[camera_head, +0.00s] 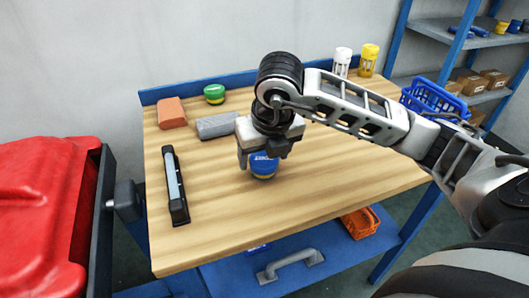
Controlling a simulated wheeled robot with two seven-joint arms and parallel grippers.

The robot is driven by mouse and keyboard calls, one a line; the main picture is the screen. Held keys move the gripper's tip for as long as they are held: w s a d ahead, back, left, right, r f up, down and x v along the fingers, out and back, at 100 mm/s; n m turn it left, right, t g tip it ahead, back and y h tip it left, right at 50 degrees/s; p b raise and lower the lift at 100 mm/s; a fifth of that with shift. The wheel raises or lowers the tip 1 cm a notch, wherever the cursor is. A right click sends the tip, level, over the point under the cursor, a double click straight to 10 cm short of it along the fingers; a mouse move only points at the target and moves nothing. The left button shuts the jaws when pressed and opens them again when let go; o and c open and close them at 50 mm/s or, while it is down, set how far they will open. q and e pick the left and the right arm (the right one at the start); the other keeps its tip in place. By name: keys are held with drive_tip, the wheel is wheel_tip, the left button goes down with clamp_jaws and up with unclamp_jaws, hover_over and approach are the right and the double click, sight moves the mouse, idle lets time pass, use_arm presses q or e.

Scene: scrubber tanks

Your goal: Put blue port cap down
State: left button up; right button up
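The blue port cap (263,166) is a short round blue piece with a yellow mark low on its side. It sits below the palm of my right gripper (263,157), at or just above the middle of the wooden tabletop (330,165). The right gripper points down, with one finger close on each side of the cap, and looks shut on it. The gripper hides the cap's top. Whether the cap's underside touches the wood is hard to tell. My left gripper is not in view.
The tabletop's front is clear.

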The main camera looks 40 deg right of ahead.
drive_tip(key=p+v, duration=0.2)
drive_tip(key=v, duration=1)
drive_tip(key=shift+r, duration=0.2)
idle(0.4)
